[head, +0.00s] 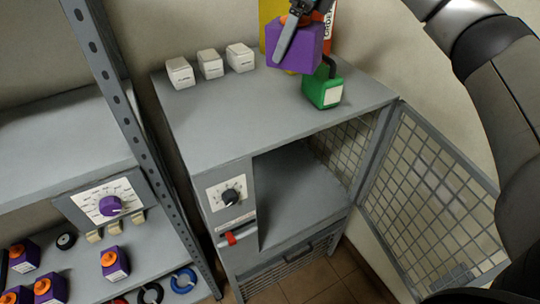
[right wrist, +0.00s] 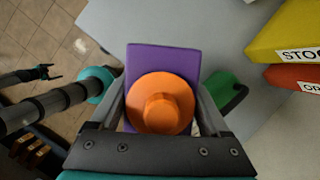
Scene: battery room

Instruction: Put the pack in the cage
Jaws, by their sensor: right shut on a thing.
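My right gripper (head: 292,36) is shut on a purple pack (head: 302,50) with an orange round cap. It holds the pack above the back right of the grey cabinet top. In the right wrist view the fingers flank the orange cap of the pack (right wrist: 140,62). The cage (head: 300,190) is the open bay in the cabinet's front, with mesh on its inner side wall. Its mesh door (head: 425,200) stands swung open to the right. My left gripper (right wrist: 50,72) shows small in the right wrist view, empty, with its fingers apart.
A green block (head: 323,90) with a dark loop stands on the cabinet top (head: 240,115), just below the pack. White blocks (head: 210,64) line the back left. Yellow (right wrist: 290,30) and red (right wrist: 297,80) labelled pieces stand behind. A shelf rack (head: 125,115) with more purple packs is left.

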